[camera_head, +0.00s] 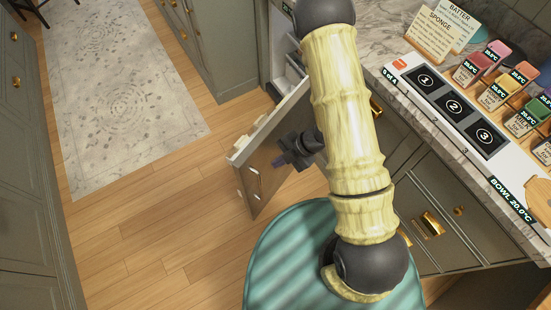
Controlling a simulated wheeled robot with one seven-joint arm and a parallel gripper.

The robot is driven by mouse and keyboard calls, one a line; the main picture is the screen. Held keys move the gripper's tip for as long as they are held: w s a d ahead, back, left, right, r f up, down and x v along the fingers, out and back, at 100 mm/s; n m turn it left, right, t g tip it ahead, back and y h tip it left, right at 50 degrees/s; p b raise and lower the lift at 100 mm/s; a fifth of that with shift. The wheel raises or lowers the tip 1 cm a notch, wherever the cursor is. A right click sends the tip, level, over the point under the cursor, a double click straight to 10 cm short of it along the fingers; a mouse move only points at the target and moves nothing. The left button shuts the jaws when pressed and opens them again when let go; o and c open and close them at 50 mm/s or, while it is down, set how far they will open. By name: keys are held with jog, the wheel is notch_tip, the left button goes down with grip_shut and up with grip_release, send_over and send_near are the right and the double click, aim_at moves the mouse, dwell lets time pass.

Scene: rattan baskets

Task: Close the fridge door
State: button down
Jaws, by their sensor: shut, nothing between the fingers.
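The fridge door (265,165) stands open, swung out from the counter row over the wooden floor. Its outer face is brownish and carries a small metal handle (254,183); pale shelves or bins show along its inner side. The fridge opening (290,72) shows partly behind my arm, with light interior parts. My gripper (283,160) is dark and shut with nothing in it. It is at the outer-face side of the door, close to it; I cannot tell whether it touches. My arm hides the hinge side of the door and part of the fridge.
A marble counter (400,50) runs along the right, with a numbered panel (455,105) and several coloured containers with labels. Drawers with gold handles (432,223) are below it. Cabinets (25,150) line the left. The wooden floor (150,240) and patterned rug (115,90) are clear.

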aim_at(246, 169)
jog(key=a+f, duration=0.2)
jog(key=w+a+f+p, duration=0.1)
jog(key=a+f, duration=0.1)
jog(key=a+f+p, duration=0.1)
jog(key=a+f, duration=0.1)
jog(key=a, duration=0.1)
jog(key=shift+w+a, duration=0.1)
jog(key=shift+w, duration=0.1)
jog(key=shift+w+a+f, duration=0.2)
jog(key=shift+w+a, duration=0.15)
jog(key=shift+a, duration=0.05)
jog(key=shift+a, duration=0.1)
